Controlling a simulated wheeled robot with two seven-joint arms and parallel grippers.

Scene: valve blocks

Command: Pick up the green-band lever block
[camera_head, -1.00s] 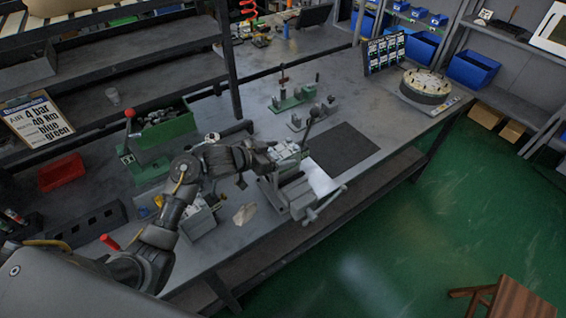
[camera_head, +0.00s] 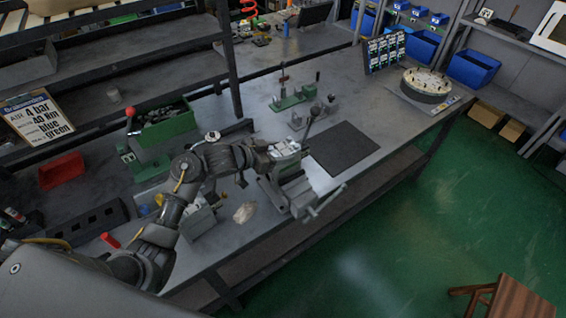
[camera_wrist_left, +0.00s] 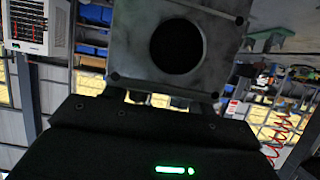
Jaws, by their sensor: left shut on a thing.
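My left gripper (camera_head: 270,152) is shut on a grey metal block (camera_head: 286,147) above the vise (camera_head: 291,195) on the bench. In the left wrist view the block (camera_wrist_left: 224,48) fills the top middle, with a round dark bore and small corner holes. The gripper's fingers are mostly hidden. My right gripper is not in view.
A dark mat (camera_head: 344,149) lies right of the vise. Green-based fixtures (camera_head: 292,98) stand behind the block. A green bin (camera_head: 166,122) and a red-knobbed lever fixture (camera_head: 131,126) are at left. A round rack (camera_head: 427,82) stands at the far right.

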